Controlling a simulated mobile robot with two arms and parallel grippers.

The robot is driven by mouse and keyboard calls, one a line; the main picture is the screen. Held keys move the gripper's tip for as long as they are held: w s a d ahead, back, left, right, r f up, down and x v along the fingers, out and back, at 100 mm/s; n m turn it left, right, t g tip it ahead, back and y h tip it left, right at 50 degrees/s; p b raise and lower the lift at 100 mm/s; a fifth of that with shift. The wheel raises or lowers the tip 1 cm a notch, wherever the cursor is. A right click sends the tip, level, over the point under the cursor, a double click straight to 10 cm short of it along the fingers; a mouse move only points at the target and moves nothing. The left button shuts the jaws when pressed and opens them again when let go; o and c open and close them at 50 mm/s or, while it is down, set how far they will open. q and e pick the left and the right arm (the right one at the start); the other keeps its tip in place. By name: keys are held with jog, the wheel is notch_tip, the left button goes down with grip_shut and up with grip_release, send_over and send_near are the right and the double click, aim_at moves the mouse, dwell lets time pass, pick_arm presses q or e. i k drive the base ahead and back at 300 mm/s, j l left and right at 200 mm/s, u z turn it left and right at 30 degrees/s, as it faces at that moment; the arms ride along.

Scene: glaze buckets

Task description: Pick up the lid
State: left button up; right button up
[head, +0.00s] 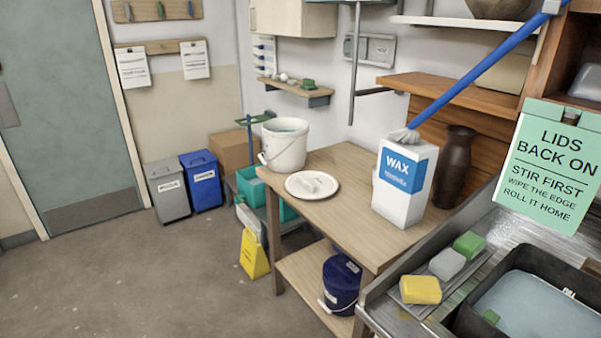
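A round white lid (312,186) with a raised handle on top lies flat on the wooden table (340,218), near its left front edge. An open white bucket (284,150) with a wire handle stands just behind and left of the lid, with pale contents at its top. A dark blue bucket (341,283) with a lid sits on the table's lower shelf. Neither of my grippers shows in the head view.
A white wax box (404,188) and a dark vase (455,165) stand right of the lid. A blue-handled brush (480,70) slants above the box. A sink with sponges (447,264) is at front right.

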aim_at(307, 185)
jog(key=u, duration=0.25)
jog(key=i+j+u, duration=0.25)
jog(key=i, duration=0.2)
jog(key=i+l+u, duration=0.1)
jog(key=i+u, duration=0.2)
jog(key=i, duration=2.55)
jog(key=i+j+z, duration=0.1)
jog(key=i+z, duration=0.2)
jog(key=i, duration=0.2)
jog(key=i+j+z, duration=0.3)
jog(key=i, duration=0.15)
jog(key=i+j+z, duration=0.3)
jog(key=i, duration=0.2)
jog(key=l, duration=0.1)
